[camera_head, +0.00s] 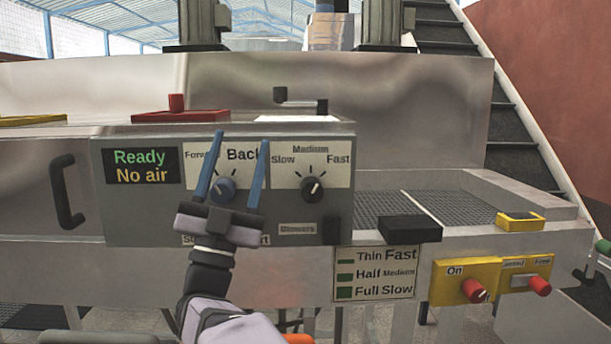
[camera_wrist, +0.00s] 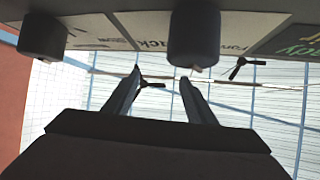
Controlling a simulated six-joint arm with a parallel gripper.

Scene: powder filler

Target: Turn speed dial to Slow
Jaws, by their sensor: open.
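The speed dial (camera_head: 312,189) is a dark round knob on the grey control panel, under a white plate marked Slow, Medium and Fast. Its small pale pointer mark seems to lean up and right, though it is too small to be sure. My gripper (camera_head: 241,140) is open and empty, its two blue fingers pointing up, left of the speed dial. In the picture the fingers flank the blue-grey Forward/Back knob (camera_head: 224,188). In the wrist view this knob (camera_wrist: 194,42) is above my fingertips (camera_wrist: 160,75), and the speed dial (camera_wrist: 43,38) is at the upper left.
A Ready/No air display (camera_head: 140,167) is left on the panel. A Blowers label (camera_head: 297,228) lies below the speed dial. A black block (camera_head: 410,229) juts out at right. Yellow switch boxes (camera_head: 465,281) with red knobs are at lower right.

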